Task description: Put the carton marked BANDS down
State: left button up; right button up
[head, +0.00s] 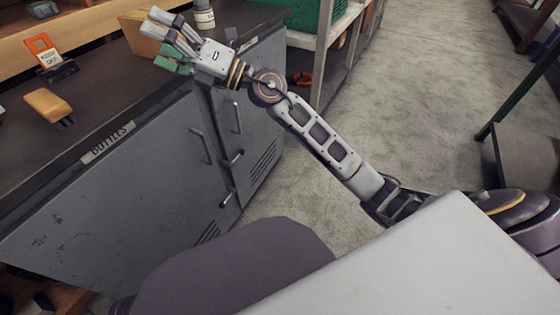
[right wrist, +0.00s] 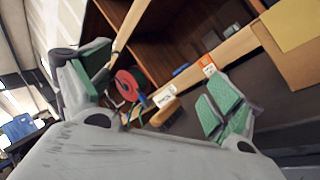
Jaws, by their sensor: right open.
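A tan cardboard carton (head: 143,38) stands on the dark worktop, partly hidden behind my right gripper's fingers in the head view. I cannot read any marking on it. A tan box face (right wrist: 287,22), probably the same carton, shows at the upper right of the right wrist view, outside the fingers. My right gripper (head: 168,42) is over the worktop beside the carton, its green-padded fingers spread. In the right wrist view the gap between the fingers (right wrist: 155,85) holds nothing. Whether a finger touches the carton I cannot tell. My left gripper is not in view.
The worktop (head: 100,88) bears a tan-backed brush (head: 48,104), an orange-tagged holder (head: 48,57) and a pale jar (head: 204,14) behind my gripper. A label reading BOTTLES (head: 108,142) is on its front edge. The worktop between brush and gripper is clear. A green crate (head: 305,14) sits on a shelf.

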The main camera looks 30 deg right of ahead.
jog(key=d+f+m+t+h, duration=0.2)
jog(key=d+f+m+h, duration=0.35)
jog(key=f+m, duration=0.4)
jog(key=d+f+m+t+h, duration=0.2)
jog(key=d+f+m+h, duration=0.3)
jog(key=f+m+h, duration=0.35)
jog(key=d+f+m+t+h, duration=0.2)
jog(key=d+f+m+h, duration=0.3)
jog(key=f+m, duration=0.55)
jog(key=s+f+m+g, duration=0.4)
jog(key=s+f+g, duration=0.45)
jog(key=f, duration=0.65)
jog(key=s+a+f+g+y, duration=0.1)
jog(key=s+f+g, duration=0.1)
jog(key=s+f, duration=0.3)
jog(key=s+a+f+m+g+y, duration=0.1)
jog(key=s+f+g, duration=0.2)
jog(key=s, duration=0.8)
notch_tip(320, 180, down, 2)
jog(key=shift+s+a, duration=0.25)
jog(key=shift+s, duration=0.05)
